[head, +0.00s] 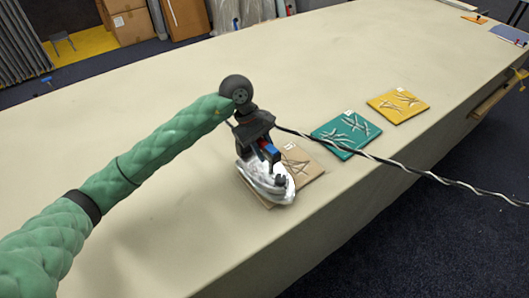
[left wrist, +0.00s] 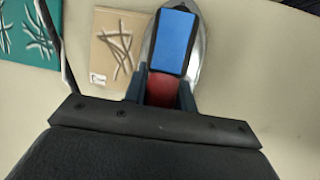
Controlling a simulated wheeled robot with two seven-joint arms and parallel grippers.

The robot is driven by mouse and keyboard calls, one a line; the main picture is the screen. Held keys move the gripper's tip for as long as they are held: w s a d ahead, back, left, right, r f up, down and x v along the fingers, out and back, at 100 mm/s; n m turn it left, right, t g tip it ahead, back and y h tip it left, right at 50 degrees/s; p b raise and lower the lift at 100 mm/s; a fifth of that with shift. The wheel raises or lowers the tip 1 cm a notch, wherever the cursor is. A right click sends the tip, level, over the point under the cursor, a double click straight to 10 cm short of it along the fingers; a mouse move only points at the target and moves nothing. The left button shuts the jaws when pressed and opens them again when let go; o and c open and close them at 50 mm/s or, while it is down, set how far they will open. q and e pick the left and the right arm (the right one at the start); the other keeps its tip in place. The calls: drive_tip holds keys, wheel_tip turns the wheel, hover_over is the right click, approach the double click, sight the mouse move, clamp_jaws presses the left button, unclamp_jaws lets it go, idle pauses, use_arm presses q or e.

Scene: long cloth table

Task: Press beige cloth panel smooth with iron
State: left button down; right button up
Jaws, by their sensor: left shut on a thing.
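The beige cloth panel (head: 300,165) lies on the table near its front edge, with raised wrinkle-like strands on it. It also shows in the left wrist view (left wrist: 105,60). The iron (head: 275,188) has a silvery body and covers the panel's left part in the head view. In the left wrist view the iron's blue top (left wrist: 174,42) and red handle part (left wrist: 161,90) show between my fingers. My left gripper (head: 262,148) is shut on the iron's handle. Whether the soleplate touches the panel is hidden. My right gripper is not in view.
A teal panel (head: 346,134) and a yellow panel (head: 398,105), both with strands, lie to the right along the front edge. A twisted cord (head: 400,172) runs right from the iron past the teal panel.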

sight(264, 141)
use_arm(q)
drive_tip(key=shift+r+b, duration=0.3)
drive_tip(key=shift+r, duration=2.55)
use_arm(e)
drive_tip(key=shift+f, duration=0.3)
